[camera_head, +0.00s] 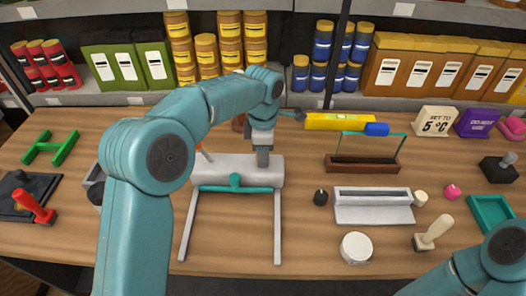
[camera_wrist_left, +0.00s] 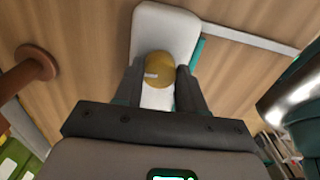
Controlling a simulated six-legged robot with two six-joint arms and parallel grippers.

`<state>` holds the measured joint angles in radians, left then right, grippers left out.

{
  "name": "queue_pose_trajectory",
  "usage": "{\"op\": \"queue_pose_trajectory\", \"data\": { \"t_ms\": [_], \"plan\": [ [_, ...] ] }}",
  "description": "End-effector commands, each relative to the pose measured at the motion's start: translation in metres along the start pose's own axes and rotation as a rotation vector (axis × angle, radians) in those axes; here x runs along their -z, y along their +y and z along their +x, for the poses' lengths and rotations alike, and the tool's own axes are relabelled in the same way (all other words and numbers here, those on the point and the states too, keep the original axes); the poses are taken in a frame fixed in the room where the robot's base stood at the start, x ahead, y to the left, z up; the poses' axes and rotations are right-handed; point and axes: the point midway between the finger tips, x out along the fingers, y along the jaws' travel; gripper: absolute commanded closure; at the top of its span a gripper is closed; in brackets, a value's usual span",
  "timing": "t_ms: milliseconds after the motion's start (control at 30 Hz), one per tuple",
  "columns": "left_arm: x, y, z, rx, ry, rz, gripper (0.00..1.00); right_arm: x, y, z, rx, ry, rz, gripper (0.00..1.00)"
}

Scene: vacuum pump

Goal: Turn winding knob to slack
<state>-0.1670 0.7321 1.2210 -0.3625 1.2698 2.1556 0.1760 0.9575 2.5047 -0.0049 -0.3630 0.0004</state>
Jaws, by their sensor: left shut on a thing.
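A light grey cylinder-shaped body (camera_head: 222,168) with a teal bar and two long grey legs lies on the wooden table in the head view. My left gripper (camera_head: 263,157) reaches down onto the right part of this body. In the left wrist view, a round gold knob (camera_wrist_left: 158,70) sits on the pale rounded body (camera_wrist_left: 165,28). The left gripper's fingers (camera_wrist_left: 160,88) stand on both sides of the knob, shut on it. In the head view my gripper hides the knob. My right arm shows at the lower right, but its gripper is out of view.
A brown rack with a glass pane (camera_head: 362,165), a white tray (camera_head: 373,213), a black knob (camera_head: 320,197) and a white round tub (camera_head: 356,247) stand to the right. A yellow level (camera_head: 338,121) lies behind. Bare table lies in front of the legs.

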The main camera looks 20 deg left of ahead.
Motion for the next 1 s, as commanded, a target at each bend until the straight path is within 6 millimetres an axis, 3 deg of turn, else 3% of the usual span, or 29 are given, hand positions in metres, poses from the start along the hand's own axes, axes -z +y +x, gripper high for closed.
{"op": "queue_pose_trajectory", "data": {
  "t_ms": [167,200,233,267,533,667,767,1000],
  "plan": [
    [0.0,0.002,-0.004,-0.01,-0.005,-0.003,0.91,0.0,0.0,-0.001,0.0,0.0,0.0,0.57],
    [0.0,0.002,-0.003,-0.009,-0.005,-0.003,0.48,0.0,0.0,-0.001,0.0,0.0,0.0,0.57],
    [0.0,0.002,-0.003,-0.009,-0.004,-0.003,0.38,0.0,0.0,-0.001,0.0,0.0,0.0,0.57],
    [0.0,0.002,-0.003,-0.008,-0.004,-0.003,0.35,0.0,0.0,0.0,0.0,0.0,0.0,0.57],
    [0.0,0.001,-0.002,-0.003,-0.002,-0.001,0.35,0.0,0.0,0.0,0.0,0.0,0.0,0.57],
    [-0.001,0.001,-0.012,-0.006,-0.004,-0.002,0.35,0.0,0.0,0.0,0.0,0.0,0.0,0.57],
    [0.0,0.001,-0.031,-0.008,-0.005,-0.002,0.35,0.0,0.0,0.001,0.0,0.0,0.0,0.57],
    [-0.001,0.001,-0.098,-0.009,-0.005,-0.002,0.35,0.0,-0.003,-0.008,0.0,0.0,0.0,0.57]
  ]
}}
